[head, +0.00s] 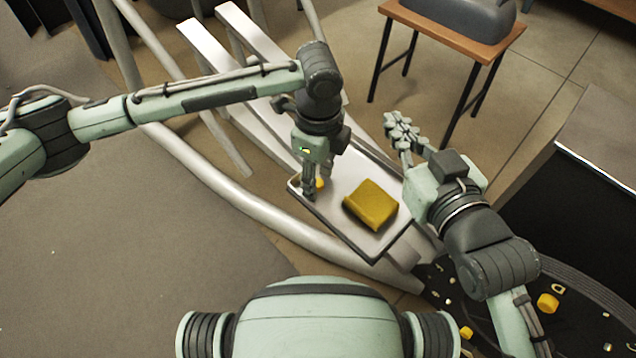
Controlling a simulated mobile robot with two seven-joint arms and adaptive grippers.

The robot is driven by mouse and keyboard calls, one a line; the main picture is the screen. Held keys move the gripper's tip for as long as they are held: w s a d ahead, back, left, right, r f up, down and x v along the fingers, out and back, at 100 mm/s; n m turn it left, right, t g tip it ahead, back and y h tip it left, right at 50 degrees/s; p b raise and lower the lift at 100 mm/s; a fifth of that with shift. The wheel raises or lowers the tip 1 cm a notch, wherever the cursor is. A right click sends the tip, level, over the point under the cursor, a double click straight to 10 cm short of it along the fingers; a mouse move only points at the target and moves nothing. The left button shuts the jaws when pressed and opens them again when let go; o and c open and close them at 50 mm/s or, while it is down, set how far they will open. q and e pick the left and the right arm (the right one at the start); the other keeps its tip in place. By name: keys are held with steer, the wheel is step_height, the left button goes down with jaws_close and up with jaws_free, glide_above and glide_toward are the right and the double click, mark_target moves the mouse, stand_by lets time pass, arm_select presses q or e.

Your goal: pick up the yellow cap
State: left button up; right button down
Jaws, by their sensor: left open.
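A small yellow cap (319,184) is on the pale tray (347,237), near its left end. My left gripper (317,186) points down over it with its fingers open. The cap shows between the fingertips, partly hidden; I cannot tell whether either finger touches it. A larger yellow block (371,206) lies on the same tray, right of the cap. My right gripper (402,128) is beyond the tray's right side, pointing up and away, with nothing seen in it. Its opening is unclear from this angle.
A dark round surface (585,330) at lower right holds several small yellow and pale pieces. A wooden-topped table (455,28) with a grey object stands at the back. White beams (235,75) and a curved pale rail (215,180) lie left of the tray.

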arm_select(q)
steer(key=shift+f, duration=0.1)
steer(key=c, duration=0.7)
